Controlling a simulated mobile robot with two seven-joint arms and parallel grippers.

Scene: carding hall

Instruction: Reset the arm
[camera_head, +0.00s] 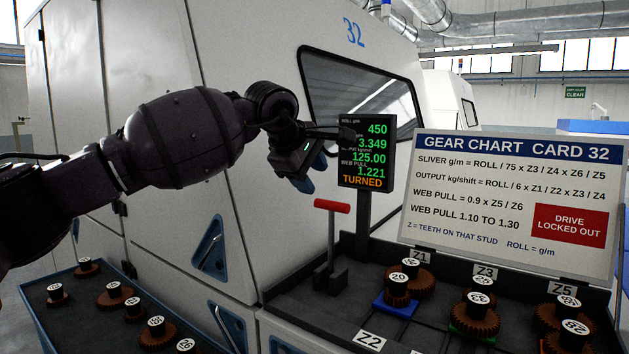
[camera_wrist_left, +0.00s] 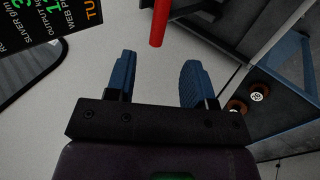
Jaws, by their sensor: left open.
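My left arm reaches in from the left in the head view. Its left gripper (camera_head: 314,168) is raised in front of the white machine, just left of the display and above the red-handled lever (camera_head: 332,207). In the left wrist view the gripper (camera_wrist_left: 159,75) shows two blue fingers spread well apart with nothing between them. The red handle (camera_wrist_left: 160,22) shows beyond the fingertips, apart from them. In the head view the gripper partly overlaps the left side of the display (camera_head: 366,150). My right gripper is in neither view.
The gear chart (camera_head: 510,190) stands at the right behind a dark bench with several brown gears (camera_head: 475,318) on studs. A blue-edged tray (camera_head: 85,300) with several gears lies at lower left. The white machine (camera_head: 240,60) rises behind the arm.

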